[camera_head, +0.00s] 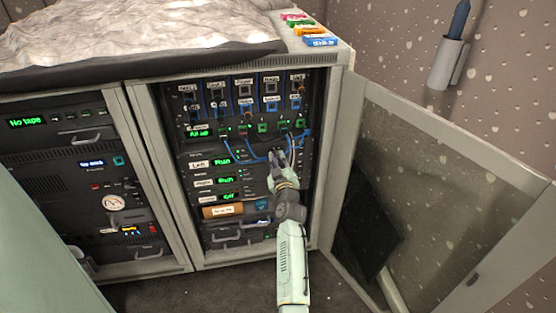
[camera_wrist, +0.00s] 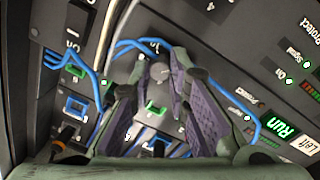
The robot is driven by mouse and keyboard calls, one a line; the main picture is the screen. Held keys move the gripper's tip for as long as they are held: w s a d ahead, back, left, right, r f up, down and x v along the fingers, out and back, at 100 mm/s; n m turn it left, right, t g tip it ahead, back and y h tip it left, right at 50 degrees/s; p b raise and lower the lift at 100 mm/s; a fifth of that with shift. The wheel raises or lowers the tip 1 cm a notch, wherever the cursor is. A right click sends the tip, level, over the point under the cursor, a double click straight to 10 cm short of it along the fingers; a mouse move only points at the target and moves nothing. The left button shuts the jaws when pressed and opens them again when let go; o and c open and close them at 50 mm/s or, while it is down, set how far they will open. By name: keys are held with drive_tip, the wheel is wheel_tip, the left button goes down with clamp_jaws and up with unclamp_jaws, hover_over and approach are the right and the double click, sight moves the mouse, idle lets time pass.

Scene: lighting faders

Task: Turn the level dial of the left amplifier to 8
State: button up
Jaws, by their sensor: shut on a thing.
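The left amplifier is the rack row with the "Left" label (camera_head: 198,165) and a green "Run" display (camera_head: 223,162). My gripper (camera_head: 279,156) reaches the right part of this row. In the wrist view my gripper (camera_wrist: 160,78) has its purple-padded fingers closed on a small grey round dial (camera_wrist: 159,71), one finger on each side. The fingers cover part of the dial and its scale, so its setting cannot be read. The dial is hidden in the head view.
Blue cables (camera_head: 236,150) loop close around my gripper from the sockets above. Further amplifier rows, including "Right" (camera_head: 202,183), lie below. An open glass cabinet door (camera_head: 425,135) stands to the right of my arm. A second rack (camera_head: 85,170) is on the left.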

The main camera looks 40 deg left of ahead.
clamp_jaws()
